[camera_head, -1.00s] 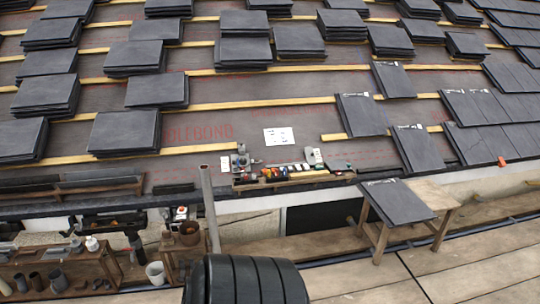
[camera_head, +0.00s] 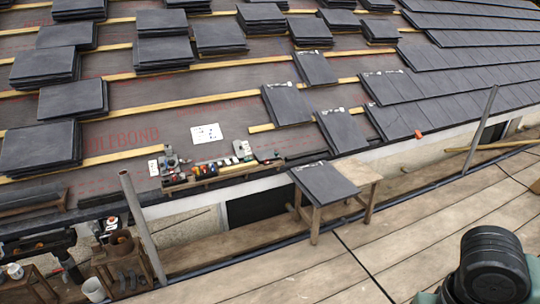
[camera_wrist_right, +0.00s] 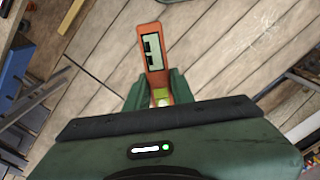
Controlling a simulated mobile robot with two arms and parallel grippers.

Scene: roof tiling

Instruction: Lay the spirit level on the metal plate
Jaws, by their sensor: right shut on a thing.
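The spirit level (camera_wrist_right: 157,76) shows in the right wrist view as an orange-red bar with a pale display window and a yellow-green vial. My right gripper (camera_wrist_right: 157,90) has its green fingers on both sides of the level and is shut on it. The level's near end is hidden by the gripper body. Wooden planks lie beneath it, and I cannot tell how high above them it is. I cannot make out the metal plate in either view. My left gripper is in neither view.
A wooden trestle (camera_head: 367,181) with a slate (camera_head: 325,183) stands on the plank deck (camera_head: 420,215). Tools (camera_head: 200,170) line the roof's lower edge. Slate stacks (camera_head: 45,145) cover the battens. A slanted metal pole (camera_head: 140,225) stands at the left. The deck's middle is clear.

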